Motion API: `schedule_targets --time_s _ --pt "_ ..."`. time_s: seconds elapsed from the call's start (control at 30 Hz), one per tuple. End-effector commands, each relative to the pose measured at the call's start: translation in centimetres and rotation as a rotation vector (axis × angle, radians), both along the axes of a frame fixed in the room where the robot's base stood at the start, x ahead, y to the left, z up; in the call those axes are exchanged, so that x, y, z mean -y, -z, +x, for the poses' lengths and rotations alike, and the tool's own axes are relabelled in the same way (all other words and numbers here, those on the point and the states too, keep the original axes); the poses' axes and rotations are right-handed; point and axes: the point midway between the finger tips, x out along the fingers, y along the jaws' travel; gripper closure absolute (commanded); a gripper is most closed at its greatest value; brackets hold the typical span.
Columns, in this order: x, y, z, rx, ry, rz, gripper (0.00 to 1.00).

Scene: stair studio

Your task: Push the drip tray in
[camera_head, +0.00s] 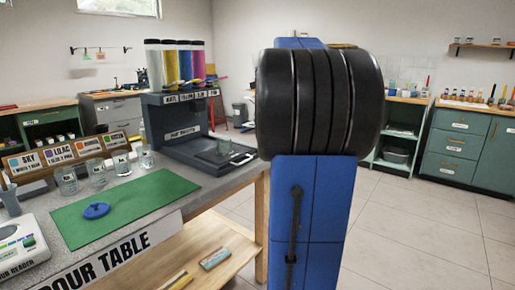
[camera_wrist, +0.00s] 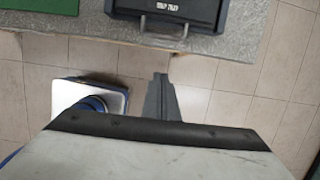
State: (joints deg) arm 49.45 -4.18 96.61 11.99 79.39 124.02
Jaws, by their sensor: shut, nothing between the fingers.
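The drip tray (camera_head: 216,152) is dark and sits at the foot of the dark dispenser (camera_head: 180,118) on the grey table. In the wrist view the labelled front of the drip tray (camera_wrist: 208,14) is at the top edge, with a metal handle (camera_wrist: 165,28) in front. My gripper (camera_wrist: 160,76) is shut and empty, pointing towards the handle, with a visible gap in the picture. In the head view my arm hides the gripper.
The pour table's (camera_head: 190,190) edge runs below the tray. A green mat (camera_head: 125,207) with a blue lid (camera_head: 96,210) lies on the left, with several glasses (camera_head: 98,173) behind it. The tiled floor (camera_head: 430,225) to the right is clear.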

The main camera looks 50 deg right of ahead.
Motion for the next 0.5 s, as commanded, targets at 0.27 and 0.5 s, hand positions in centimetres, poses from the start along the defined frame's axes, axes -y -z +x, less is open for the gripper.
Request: schedule_targets --time_s 0.27,0.5 --pt "-0.2 4.5 1.1 -0.002 -0.003 0.001 1.0" --pt "-0.3 8.1 2.1 -0.001 -0.004 0.0 1.0"
